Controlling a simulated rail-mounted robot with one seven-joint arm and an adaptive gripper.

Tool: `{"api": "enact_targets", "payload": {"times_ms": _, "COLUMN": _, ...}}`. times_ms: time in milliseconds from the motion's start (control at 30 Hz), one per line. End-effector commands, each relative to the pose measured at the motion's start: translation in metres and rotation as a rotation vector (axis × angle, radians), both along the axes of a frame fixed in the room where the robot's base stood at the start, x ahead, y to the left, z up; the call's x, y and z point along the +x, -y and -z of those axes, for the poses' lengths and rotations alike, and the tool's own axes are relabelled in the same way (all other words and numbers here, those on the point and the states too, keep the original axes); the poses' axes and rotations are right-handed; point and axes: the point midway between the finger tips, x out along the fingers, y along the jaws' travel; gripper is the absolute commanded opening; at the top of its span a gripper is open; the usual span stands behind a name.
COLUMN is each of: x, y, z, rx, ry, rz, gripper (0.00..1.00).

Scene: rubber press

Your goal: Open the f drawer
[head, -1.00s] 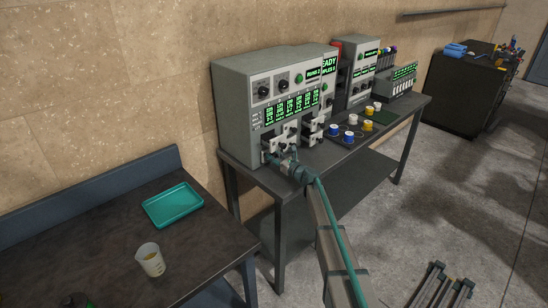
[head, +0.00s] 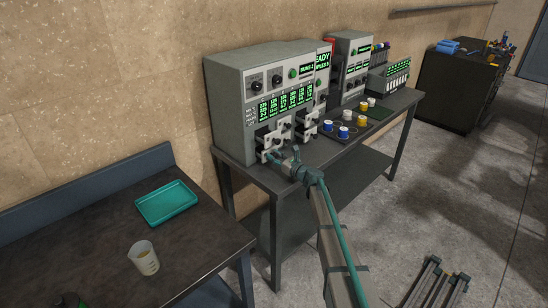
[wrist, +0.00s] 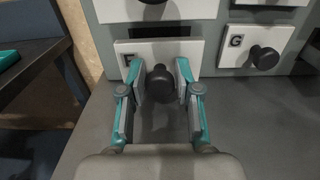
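The f drawer (wrist: 155,50) has a white front, a dark label at its left partly hidden by a finger, and a round black knob (wrist: 160,86). Its front stands at the lower left of the grey machine's drawers and also shows in the head view (head: 263,156). A dark gap shows above it in the wrist view. My gripper (wrist: 161,80) has one finger on each side of the knob. The fingers look open, with narrow gaps to the knob. In the head view my gripper (head: 279,158) is at this drawer, with the knob hidden.
The G drawer (wrist: 255,45) is close on the right, and another drawer (wrist: 157,10) is right above. The machine (head: 226,105) stands on a dark table (head: 345,150). At left, a table (head: 95,250) holds a teal tray (head: 168,203) and a beaker (head: 144,258).

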Motion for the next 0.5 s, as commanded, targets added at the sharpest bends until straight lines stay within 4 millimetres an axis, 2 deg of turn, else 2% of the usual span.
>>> {"api": "enact_targets", "payload": {"times_ms": 33, "x": 0.0001, "y": -0.0001, "z": 0.0000, "rx": 0.000, "ry": 0.000, "rz": 0.000, "gripper": 0.46}}
{"api": "enact_targets", "payload": {"times_ms": 100, "x": 0.0001, "y": -0.0001, "z": 0.0000, "rx": 0.000, "ry": 0.000, "rz": 0.000, "gripper": 0.52}}
{"api": "enact_targets", "payload": {"times_ms": 500, "x": -0.0057, "y": 0.0044, "z": -0.0002, "rx": 0.000, "ry": 0.000, "rz": 0.000, "gripper": 0.52}}
